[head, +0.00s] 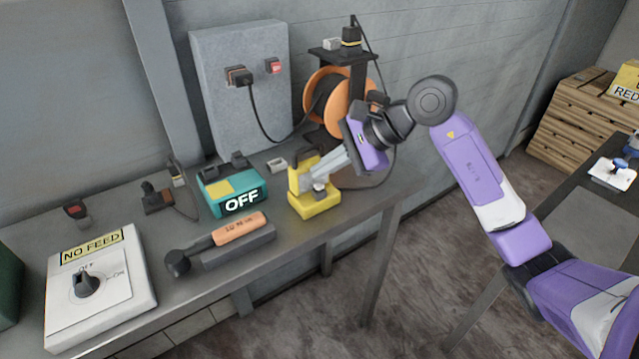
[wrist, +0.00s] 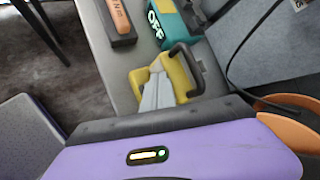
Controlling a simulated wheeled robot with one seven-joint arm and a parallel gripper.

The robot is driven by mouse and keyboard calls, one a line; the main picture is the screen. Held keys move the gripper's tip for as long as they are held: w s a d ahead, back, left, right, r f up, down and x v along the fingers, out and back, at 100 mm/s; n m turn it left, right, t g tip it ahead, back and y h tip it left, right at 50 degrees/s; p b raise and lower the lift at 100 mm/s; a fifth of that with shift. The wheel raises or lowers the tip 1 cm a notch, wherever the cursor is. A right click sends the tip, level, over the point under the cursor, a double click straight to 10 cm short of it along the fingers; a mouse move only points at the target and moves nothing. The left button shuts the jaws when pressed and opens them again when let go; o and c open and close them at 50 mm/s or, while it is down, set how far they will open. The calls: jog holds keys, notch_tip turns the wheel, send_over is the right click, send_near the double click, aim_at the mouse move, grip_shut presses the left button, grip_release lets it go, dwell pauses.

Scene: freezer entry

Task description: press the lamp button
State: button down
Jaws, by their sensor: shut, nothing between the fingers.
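The yellow lamp (head: 318,207) stands near the front edge of the bench. It has a dark carrying handle, and a small dark round knob on a pale base, which looks like its button (head: 319,187), shows on its near side. My gripper (head: 306,184) is shut and empty, reaching in from the right with its pale fingers over the lamp, tips close to the knob. I cannot tell whether they touch. In the wrist view, the fingers of my gripper (wrist: 157,72) lie over part of the lamp (wrist: 183,90), beside its handle, and the button cannot be made out.
A teal box marked OFF (head: 228,196) stands left of the lamp. An orange-handled tool (head: 238,228) lies on a dark block in front of it. A NO FEED switch box (head: 98,290) sits at the left. An orange cable reel (head: 328,95) stands behind.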

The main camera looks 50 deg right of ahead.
jog(key=shift+f+b, duration=0.95)
jog(key=shift+b, duration=0.9)
dwell(0.7)
jog(key=shift+r, duration=0.95)
jog(key=shift+r, duration=0.1)
notch_tip(320, 180, up, 6)
jog(key=shift+f+p, duration=0.1)
jog(key=shift+p, duration=1.05)
